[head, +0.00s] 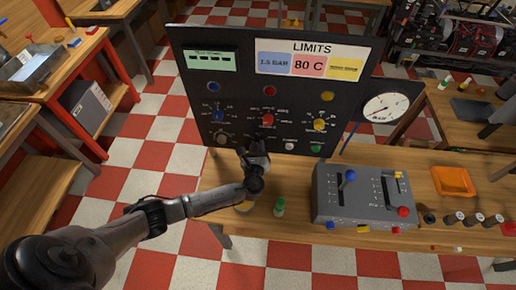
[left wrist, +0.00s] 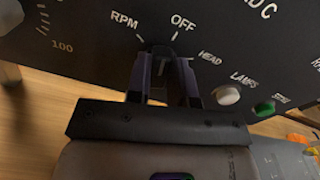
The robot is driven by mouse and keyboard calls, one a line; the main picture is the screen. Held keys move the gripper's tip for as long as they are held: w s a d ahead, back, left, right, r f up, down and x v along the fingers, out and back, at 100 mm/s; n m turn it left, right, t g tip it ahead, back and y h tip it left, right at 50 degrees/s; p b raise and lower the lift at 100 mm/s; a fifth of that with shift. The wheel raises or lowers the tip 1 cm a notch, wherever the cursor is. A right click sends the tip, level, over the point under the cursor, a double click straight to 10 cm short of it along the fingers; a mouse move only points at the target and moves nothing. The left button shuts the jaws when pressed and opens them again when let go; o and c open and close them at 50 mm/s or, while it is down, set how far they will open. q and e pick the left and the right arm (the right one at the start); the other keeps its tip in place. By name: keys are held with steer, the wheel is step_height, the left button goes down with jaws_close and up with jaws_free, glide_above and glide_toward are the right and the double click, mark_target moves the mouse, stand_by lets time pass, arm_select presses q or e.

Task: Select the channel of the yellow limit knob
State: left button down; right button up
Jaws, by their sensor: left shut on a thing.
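The black limits panel (head: 243,95) stands at the back of the bench. It carries a blue knob (head: 218,117), a red knob (head: 268,120) and a yellow knob (head: 319,124) in a row. My left gripper (head: 250,152) is at the panel's lower edge, below and left of the red knob. In the left wrist view my left gripper (left wrist: 162,72) is shut on a dark selector knob (left wrist: 160,50), mostly hidden between the fingers. The labels RPM, OFF and HEAD surround it. I cannot tell which label its pointer faces. My right gripper is not in view.
A white button (head: 290,145) and a green button (head: 315,148) are right of the gripper. A grey lever box (head: 335,205), a small green bottle (head: 280,207) and an orange tray (head: 455,181) are on the bench. A round gauge (head: 386,107) stands behind.

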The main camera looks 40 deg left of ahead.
arm_select(q)
steer(key=shift+a+f+n+b, duration=0.1)
steer(key=shift+n+b, duration=2.75)
steer(key=shift+n, duration=1.45)
steer(key=c, duration=1)
jaws_free()
steer(key=shift+s, duration=0.1)
steer(key=v, duration=1.3)
steer(key=shift+s+d, duration=0.25)
steer(key=shift+s, duration=0.05)
